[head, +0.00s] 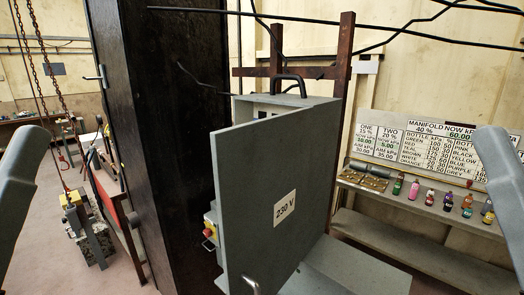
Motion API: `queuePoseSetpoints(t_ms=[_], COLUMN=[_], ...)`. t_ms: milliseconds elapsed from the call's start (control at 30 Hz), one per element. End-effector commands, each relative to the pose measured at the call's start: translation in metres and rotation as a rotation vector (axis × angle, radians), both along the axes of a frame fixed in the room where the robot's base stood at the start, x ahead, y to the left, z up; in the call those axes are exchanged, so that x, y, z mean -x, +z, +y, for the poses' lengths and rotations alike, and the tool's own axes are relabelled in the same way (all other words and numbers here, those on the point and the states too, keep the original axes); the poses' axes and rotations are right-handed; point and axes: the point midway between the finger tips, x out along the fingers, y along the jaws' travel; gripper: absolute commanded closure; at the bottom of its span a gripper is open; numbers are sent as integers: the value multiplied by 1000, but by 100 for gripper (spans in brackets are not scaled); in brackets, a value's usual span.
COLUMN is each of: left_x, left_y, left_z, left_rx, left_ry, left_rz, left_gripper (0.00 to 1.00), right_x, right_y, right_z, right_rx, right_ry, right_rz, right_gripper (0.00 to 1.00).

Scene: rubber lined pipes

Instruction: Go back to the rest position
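Only grey links of my own arms show, one at the left edge and one at the right edge of the head view. Neither gripper is in view, so I cannot see whether either holds anything. In front of me stands a grey cabinet (320,258) with its door (285,190) swung open towards me. The door carries a "230 V" label (285,208).
A black column (165,130) stands left of the cabinet. A shelf (425,255) at the right holds several coloured bottles (430,197) below a manifold board (425,150). Chains (45,90) hang at the left over a yellow-topped block (85,225). Dark pipes (330,22) cross overhead.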

Motion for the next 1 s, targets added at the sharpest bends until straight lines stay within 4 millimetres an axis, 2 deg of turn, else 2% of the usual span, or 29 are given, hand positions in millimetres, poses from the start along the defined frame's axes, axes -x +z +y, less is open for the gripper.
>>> queuePoseSetpoints(t_ms=[33, 200, 333, 467, 1000], left_x=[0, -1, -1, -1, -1], left_y=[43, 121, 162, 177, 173], left_z=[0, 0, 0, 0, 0], left_rx=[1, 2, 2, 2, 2], left_ry=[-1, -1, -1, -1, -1], left_rz=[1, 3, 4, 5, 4], left_gripper=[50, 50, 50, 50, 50], right_x=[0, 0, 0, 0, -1], right_y=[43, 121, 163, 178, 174], right_z=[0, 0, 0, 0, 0], right_rx=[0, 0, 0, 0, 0], right_ry=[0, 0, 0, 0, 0], right_rz=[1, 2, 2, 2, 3], right_gripper=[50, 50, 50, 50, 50])
